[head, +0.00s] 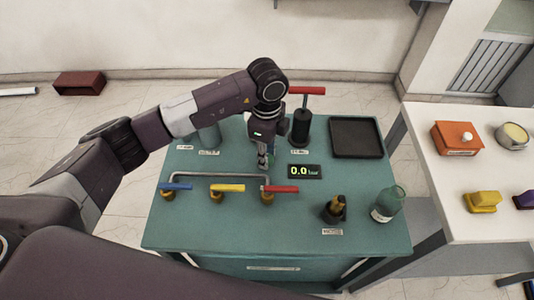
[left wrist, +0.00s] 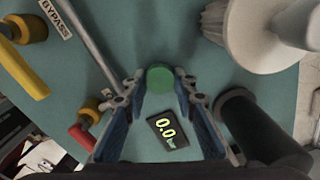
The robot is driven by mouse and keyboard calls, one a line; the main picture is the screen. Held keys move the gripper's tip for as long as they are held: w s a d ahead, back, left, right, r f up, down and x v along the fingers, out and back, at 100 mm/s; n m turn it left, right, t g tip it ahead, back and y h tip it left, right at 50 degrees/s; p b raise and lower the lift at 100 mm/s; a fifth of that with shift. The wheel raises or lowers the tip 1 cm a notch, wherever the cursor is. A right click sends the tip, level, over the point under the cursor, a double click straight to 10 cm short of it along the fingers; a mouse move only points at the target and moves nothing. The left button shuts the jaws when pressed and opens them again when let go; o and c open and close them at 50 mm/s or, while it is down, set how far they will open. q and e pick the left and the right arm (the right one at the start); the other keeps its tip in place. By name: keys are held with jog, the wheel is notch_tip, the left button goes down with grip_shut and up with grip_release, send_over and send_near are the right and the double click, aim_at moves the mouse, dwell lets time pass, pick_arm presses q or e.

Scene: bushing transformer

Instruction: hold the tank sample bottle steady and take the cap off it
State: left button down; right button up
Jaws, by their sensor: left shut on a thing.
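My left gripper (head: 264,163) points down over the middle of the teal bench, beside the pressure display. In the left wrist view its fingers (left wrist: 160,88) are closed on the edges of a round green cap (left wrist: 160,78). Whether a bottle is under this cap is hidden from above. A translucent green bottle (head: 387,204) with a white label is at the bench's right front, apart from the left gripper; I cannot make out a cap on it. My right gripper is not in view.
The display (head: 304,171) reads 0.0. A pipe with blue, yellow and red valve handles (head: 227,188) lies left of it. A black pump (head: 301,128) with a red T-handle and a dark tray (head: 356,137) stand behind. A black fitting (head: 334,209) stands front right.

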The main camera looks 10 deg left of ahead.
pick_arm(q)
jog(key=shift+f, duration=0.1)
jog(key=c, duration=1.6)
grip_release()
